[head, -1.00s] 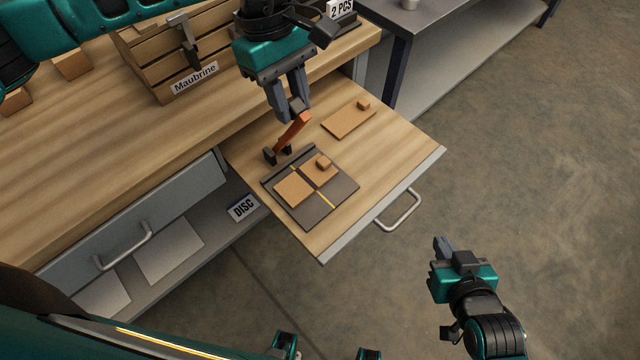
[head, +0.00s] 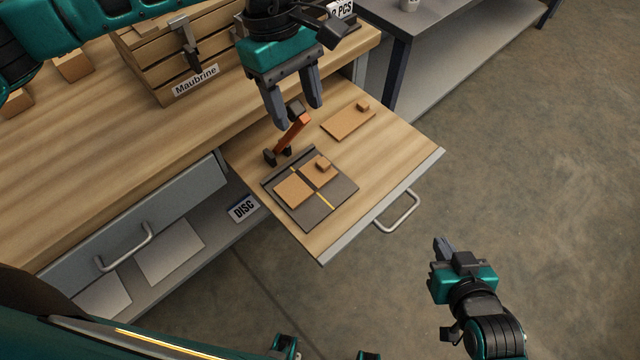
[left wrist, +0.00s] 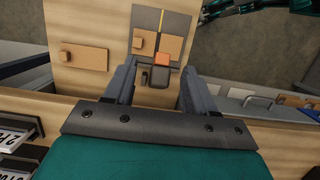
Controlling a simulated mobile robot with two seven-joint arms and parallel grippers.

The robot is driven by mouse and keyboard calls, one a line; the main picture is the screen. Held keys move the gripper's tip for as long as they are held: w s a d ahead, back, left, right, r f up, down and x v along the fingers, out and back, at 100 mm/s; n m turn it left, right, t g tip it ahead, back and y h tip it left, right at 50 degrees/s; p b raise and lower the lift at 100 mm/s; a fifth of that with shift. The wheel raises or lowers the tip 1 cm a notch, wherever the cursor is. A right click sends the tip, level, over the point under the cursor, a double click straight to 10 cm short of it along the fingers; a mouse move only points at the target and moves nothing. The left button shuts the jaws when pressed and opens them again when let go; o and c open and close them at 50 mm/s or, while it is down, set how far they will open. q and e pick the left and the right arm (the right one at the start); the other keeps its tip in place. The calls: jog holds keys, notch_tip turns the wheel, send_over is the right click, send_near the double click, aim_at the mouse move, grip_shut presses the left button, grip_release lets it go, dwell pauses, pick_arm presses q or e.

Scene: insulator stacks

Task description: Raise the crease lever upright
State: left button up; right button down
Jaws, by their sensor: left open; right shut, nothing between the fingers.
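The crease lever (head: 292,135) is an orange bar with a black knob at its top. It rises from a black pivot at the rear left corner of the dark creasing board (head: 330,206), slanting up and right in the head view. I cannot tell whether it is exactly upright. My left gripper (head: 299,116) is open, pointing down at the lever's top. In the left wrist view the lever's black knob (left wrist: 158,74) shows between the spread fingers, with a gap on each side. My right gripper (head: 441,250) is shut and empty, over the floor at the lower right.
The board lies on a wooden pull-out shelf (head: 400,150) with a metal handle (head: 398,212). Tan card pieces (head: 294,190) lie on the board. Another tan card (head: 347,124) with a small block lies behind it. A wooden crate (head: 150,60) labelled Maubrine stands on the bench.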

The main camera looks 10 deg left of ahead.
pick_arm(q)
jog(key=s+d+r, duration=0.1)
jog(key=r, duration=0.1)
jog(key=s+d+r+p, duration=0.1)
jog(key=d, duration=0.1)
jog(key=shift+s+d+r, duration=0.3)
jog(key=shift+r, duration=0.05)
jog(key=shift+s, duration=0.1)
dwell(0.6)
